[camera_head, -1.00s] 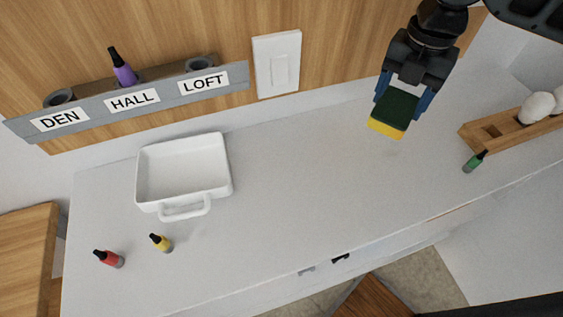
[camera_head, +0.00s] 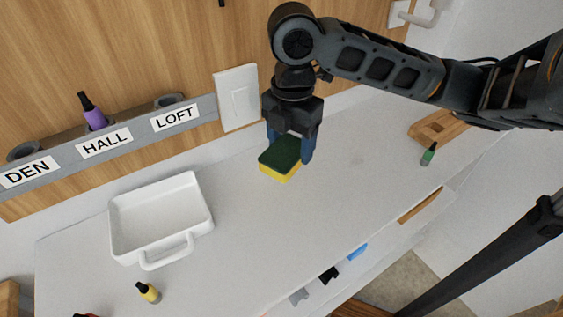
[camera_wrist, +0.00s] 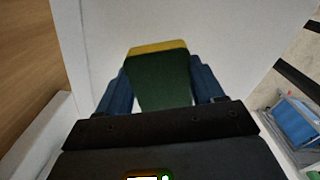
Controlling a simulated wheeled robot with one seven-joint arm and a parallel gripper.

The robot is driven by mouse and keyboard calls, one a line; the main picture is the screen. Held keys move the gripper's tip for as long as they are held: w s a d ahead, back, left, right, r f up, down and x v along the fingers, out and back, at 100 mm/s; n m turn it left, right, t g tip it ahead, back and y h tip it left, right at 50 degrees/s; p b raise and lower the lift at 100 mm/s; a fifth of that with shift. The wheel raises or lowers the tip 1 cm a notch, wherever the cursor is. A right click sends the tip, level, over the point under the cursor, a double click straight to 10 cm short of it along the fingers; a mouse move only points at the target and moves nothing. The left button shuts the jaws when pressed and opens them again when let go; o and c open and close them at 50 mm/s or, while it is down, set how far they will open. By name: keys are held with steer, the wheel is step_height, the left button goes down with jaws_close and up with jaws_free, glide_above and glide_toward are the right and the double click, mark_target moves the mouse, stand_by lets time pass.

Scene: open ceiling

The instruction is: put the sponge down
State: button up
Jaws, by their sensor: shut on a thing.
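The sponge (camera_head: 280,157) has a dark green top and a yellow underside. In the head view it is at the counter's middle, right of the white dish. My gripper (camera_head: 290,150) points down and is shut on the sponge, with one blue finger on each side. In the wrist view the sponge (camera_wrist: 158,75) sits between the two blue fingers (camera_wrist: 160,90), its yellow edge facing away. The sponge is close to the white counter (camera_head: 250,240), but I cannot tell whether it touches.
A white dish (camera_head: 120,235) with a handle stands left on the counter. A yellow bottle (camera_head: 149,292) is in front of it, and a green bottle (camera_head: 428,154) is at right near a wooden rack (camera_head: 437,127). A labelled rail holds a purple bottle (camera_head: 93,112). The central counter is clear.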

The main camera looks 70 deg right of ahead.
mark_target(283, 163)
steer(key=shift+w+a+f, duration=0.45)
steer(key=shift+w+a, duration=0.05)
steer(key=shift+w, duration=0.05)
steer(key=shift+f+b, duration=0.3)
steer(key=shift+f, duration=1.75)
steer(key=o, duration=1)
steer(key=shift+f, duration=0.1)
step_height(283, 163, up, 12)
steer(key=shift+r+p, duration=0.15)
steer(key=shift+p, duration=1)
